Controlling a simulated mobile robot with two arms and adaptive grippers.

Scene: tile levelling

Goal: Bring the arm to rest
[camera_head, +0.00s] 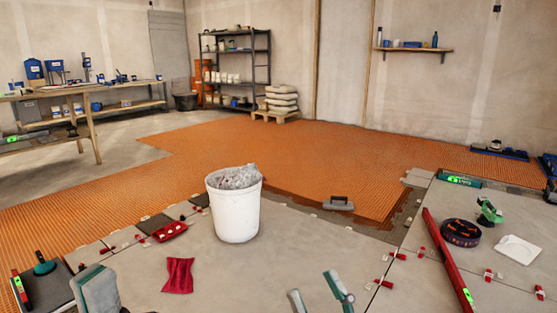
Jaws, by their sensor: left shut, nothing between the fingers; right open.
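My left gripper (95,283) is at the lower left, close to the camera, grey and teal. It is shut with nothing held, and the picture's bottom edge cuts it off. My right gripper (312,283) is at the bottom centre, over the grey tiles. Its two grey and teal fingers stand apart with nothing between them.
A white bucket (233,212) with a grey crumpled top stands beyond the grippers. A red level (447,260) and dark coiled strap (460,233) lie at right. A dark tray (42,290) is by my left gripper. Orange matting (300,150) lies beyond.

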